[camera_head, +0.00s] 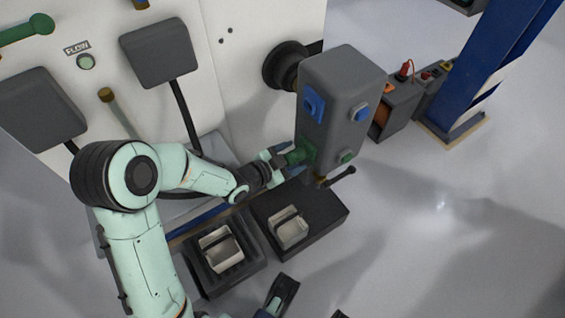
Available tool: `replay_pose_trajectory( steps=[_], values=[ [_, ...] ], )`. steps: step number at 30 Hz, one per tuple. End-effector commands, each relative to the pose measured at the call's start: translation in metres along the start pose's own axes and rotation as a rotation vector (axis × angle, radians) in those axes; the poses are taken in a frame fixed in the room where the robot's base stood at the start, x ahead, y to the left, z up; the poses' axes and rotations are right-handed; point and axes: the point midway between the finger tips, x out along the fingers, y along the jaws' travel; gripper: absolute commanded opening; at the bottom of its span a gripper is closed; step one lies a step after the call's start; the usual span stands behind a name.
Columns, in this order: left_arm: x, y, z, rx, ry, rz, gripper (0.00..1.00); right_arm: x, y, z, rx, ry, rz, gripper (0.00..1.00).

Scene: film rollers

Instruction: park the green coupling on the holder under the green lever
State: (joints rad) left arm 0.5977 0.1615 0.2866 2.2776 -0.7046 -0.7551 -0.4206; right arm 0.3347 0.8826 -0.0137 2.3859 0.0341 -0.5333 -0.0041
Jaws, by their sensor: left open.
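A green coupling (298,154) shows at the lower left side of a grey box (345,95). My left gripper (284,157) is open with its fingertips at the coupling; whether they touch it I cannot tell. The green lever (28,29) sticks out at the top left of the white machine. Below it and to the right is a small round greenish fitting (86,62) under a FLOW label. I cannot make out for sure which part is the holder. Part of my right gripper (283,292) seems to show at the bottom edge, mostly cut off.
Two dark trays, left (224,252) and right (292,228), with metal cups stand below my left gripper. A black handle (341,178) juts from the grey box's bottom. Grey panels (160,52) hang on the machine. A blue post (490,65) stands right; floor at right is clear.

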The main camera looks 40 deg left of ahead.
Motion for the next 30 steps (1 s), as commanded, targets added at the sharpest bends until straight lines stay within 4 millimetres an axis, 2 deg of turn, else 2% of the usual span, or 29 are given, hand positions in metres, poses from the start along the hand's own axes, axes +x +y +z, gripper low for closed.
replay_pose_trajectory(
  steps=[10,11,16,17,30],
  values=[
    [0.005,-0.0001,-0.0005,0.0,0.0,0.0,0.71,0.0016,0.0027,0.0032,0.003,-0.011,0.005,0.0],
    [0.0049,-0.0001,-0.0005,0.0,0.0,0.0,0.68,0.0016,0.0027,0.0032,0.003,-0.011,0.005,0.0],
    [0.0049,-0.0002,-0.0006,0.0,0.0,0.0,0.12,0.0016,0.0025,0.0031,0.003,-0.011,0.005,0.0],
    [0.005,-0.0002,-0.0007,0.0,0.001,0.0,0.1,0.0016,0.0025,0.0031,0.003,-0.011,0.005,0.0],
    [-0.0031,-0.0005,0.0022,0.002,0.001,0.0,0.1,-0.0022,0.0016,0.003,0.002,-0.009,0.004,0.0]
  ],
)
